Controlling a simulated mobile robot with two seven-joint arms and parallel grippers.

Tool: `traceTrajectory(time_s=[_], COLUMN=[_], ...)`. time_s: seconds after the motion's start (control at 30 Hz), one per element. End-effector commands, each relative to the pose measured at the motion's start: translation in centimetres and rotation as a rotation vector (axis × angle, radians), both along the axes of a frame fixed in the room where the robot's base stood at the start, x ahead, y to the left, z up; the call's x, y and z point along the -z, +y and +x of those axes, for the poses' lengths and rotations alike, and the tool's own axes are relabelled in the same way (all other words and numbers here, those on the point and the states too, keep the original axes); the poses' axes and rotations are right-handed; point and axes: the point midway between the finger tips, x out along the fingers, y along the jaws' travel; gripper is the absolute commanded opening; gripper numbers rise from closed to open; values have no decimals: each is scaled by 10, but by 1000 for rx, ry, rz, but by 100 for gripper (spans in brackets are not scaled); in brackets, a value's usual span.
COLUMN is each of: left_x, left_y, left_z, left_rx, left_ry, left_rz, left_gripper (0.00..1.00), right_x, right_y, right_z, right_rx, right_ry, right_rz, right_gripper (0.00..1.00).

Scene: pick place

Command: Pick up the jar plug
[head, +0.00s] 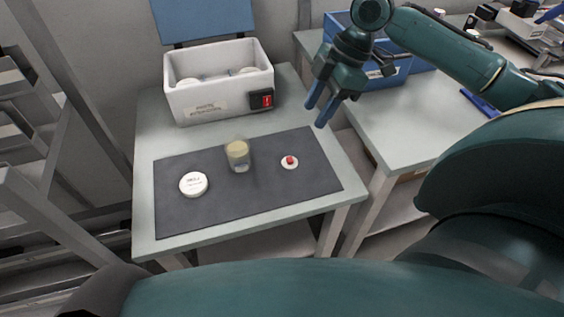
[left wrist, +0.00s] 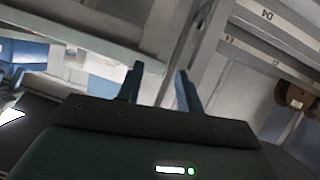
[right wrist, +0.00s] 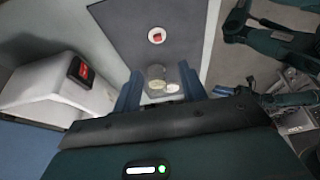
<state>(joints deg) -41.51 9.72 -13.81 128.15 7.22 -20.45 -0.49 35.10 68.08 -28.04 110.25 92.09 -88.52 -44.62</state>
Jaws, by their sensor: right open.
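The jar plug (head: 284,164), a small white disc with a red knob, lies on the dark grey mat (head: 240,200), right of the jar. It also shows in the right wrist view (right wrist: 151,35), beyond the fingertips. The glass jar (head: 238,164), with yellowish contents, stands upright at the mat's middle. A white round lid (head: 193,184) lies on the left of the mat. My right gripper (head: 316,114) is open and empty, above and behind the plug to its right. My left gripper (left wrist: 158,84) is open and empty, away from the table; the head view does not show it.
A white box-shaped apparatus (head: 200,108) with a red switch and raised blue lid stands at the table's back. A blue crate (head: 390,78) is on the right-hand table, behind my right gripper. Metal rack frames (head: 60,75) stand at left. The mat's front is clear.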

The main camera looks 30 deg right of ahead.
Motion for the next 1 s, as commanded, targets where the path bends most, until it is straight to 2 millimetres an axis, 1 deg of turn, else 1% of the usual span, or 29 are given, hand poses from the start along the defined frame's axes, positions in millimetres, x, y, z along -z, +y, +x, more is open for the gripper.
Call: traceTrajectory(time_s=[0.03,0.17,0.3,0.4,0.5,0.67,0.73,1.0], left_x=[4,2,1,1,0,-2,-2,0], left_y=[0,1,3,3,4,5,6,9], left_z=[0,-1,-1,-1,-1,-1,-1,-4], left_rx=[-2,-5,-9,-11,-12,-14,-16,-22], left_ry=[-3,-12,-24,-32,-40,-46,-48,-62], left_rz=[-5,-8,-6,-6,-5,-4,-4,3], left_gripper=[36,36,36,36,36,36,36,36], right_x=[8,24,49,64,74,80,86,123], right_y=[1,8,19,25,28,31,32,44], right_z=[0,2,4,6,7,8,9,13], right_rx=[0,-1,-1,-1,0,0,1,1], right_ry=[1,2,2,1,0,0,1,1], right_rz=[0,3,3,3,1,2,2,2], right_gripper=[42,42,42,42,42,42,42,42])
